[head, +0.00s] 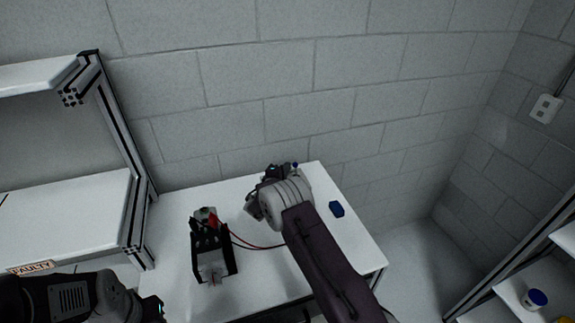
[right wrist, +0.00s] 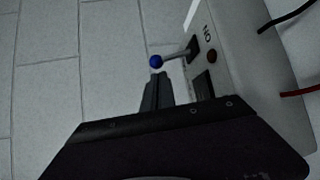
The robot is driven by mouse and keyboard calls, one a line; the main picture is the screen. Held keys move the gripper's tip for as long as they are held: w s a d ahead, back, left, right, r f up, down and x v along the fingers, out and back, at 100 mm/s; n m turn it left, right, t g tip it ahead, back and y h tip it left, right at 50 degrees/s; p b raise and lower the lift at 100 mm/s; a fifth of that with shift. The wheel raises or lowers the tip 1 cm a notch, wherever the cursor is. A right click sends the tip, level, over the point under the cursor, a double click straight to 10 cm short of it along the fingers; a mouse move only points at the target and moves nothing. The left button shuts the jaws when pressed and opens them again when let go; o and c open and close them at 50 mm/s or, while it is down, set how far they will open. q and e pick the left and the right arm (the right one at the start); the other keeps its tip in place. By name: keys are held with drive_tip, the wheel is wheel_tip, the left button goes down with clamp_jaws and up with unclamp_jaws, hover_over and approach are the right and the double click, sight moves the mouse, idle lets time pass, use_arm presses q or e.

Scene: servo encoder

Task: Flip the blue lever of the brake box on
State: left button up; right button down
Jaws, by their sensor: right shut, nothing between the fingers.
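The brake box (right wrist: 262,75) is a light box with an "ON" label and a small reddish-brown round spot. It fills the right of the right wrist view. Its lever, a metal rod with a blue ball knob (right wrist: 156,61), sticks out to the left. My right gripper (right wrist: 156,92) is shut and empty, its fingertips close to the knob; contact is unclear. In the head view my right gripper (head: 268,175) is at the table's back, hiding most of the box; a small blue knob (head: 295,165) shows beside it. My left gripper (head: 152,308) is at the lower left, fingers unclear.
A black-framed device (head: 212,262) stands on the white table (head: 262,292), with red and black cables running right. A small blue block (head: 336,209) lies at the right.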

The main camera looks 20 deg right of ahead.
drive_tip(key=shift+x, duration=0.8)
drive_tip(key=shift+s+a+b, duration=0.1)
drive_tip(key=shift+s+b, duration=0.1)
drive_tip(key=shift+b, duration=0.35)
